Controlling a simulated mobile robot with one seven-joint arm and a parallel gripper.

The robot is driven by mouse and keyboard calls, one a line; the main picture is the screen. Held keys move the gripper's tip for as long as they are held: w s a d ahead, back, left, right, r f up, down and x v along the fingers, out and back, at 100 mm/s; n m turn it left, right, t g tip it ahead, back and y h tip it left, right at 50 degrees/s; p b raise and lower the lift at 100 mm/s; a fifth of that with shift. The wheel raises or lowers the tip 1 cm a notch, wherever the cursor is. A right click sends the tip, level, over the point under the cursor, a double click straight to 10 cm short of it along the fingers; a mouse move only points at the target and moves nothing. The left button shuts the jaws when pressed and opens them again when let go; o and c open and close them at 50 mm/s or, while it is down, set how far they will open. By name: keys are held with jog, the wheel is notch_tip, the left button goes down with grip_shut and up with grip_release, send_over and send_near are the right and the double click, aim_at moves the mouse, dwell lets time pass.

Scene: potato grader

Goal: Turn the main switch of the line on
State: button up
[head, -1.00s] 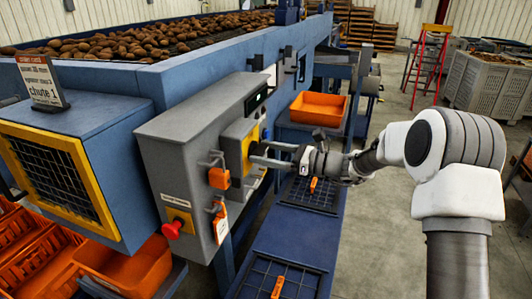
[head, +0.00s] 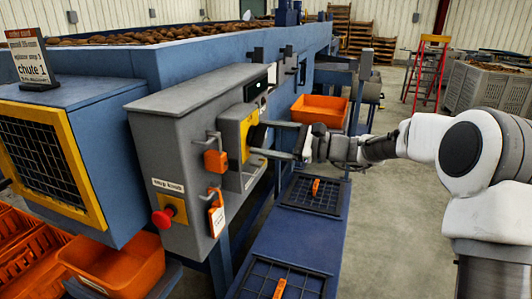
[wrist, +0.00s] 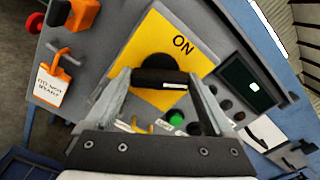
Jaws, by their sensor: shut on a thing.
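The main switch is a black rotary knob with a dark handle bar (wrist: 160,76), on a yellow plate (wrist: 205,62) marked "ON" at one corner. In the wrist view the bar lies crosswise between my fingertips, with "ON" above and to its right. My gripper (wrist: 160,84) is shut on the handle, one finger at each end. In the head view my gripper (head: 258,137) reaches the yellow plate (head: 247,130) from the right, with the dark knob partly visible between its fingers. The plate's lower part is partly hidden by the fingers in the wrist view.
The grey control cabinet (head: 165,125) carries an orange padlock (head: 215,160), an orange lock with a tag (head: 216,218) and a red mushroom button (head: 162,219). A green button (wrist: 177,120) sits close to my fingers. Open floor (head: 385,220) lies to the right.

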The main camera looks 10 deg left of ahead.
jog(key=n+b, duration=1.1)
jog(key=b, duration=0.3)
jog(key=shift+f+b, duration=0.2)
jog(key=shift+b, duration=0.1)
jog(key=shift+r, duration=0.1)
jog(key=o, duration=1.1)
jog(key=d, duration=0.5)
jog(key=s+d+p, duration=0.1)
jog(key=d, duration=0.5)
jog(key=s+d, duration=0.1)
jog(key=d, duration=0.5)
jog(key=shift+s+d+p, duration=0.15)
jog(key=shift+s+p, duration=0.1)
jog(key=shift+p, duration=0.05)
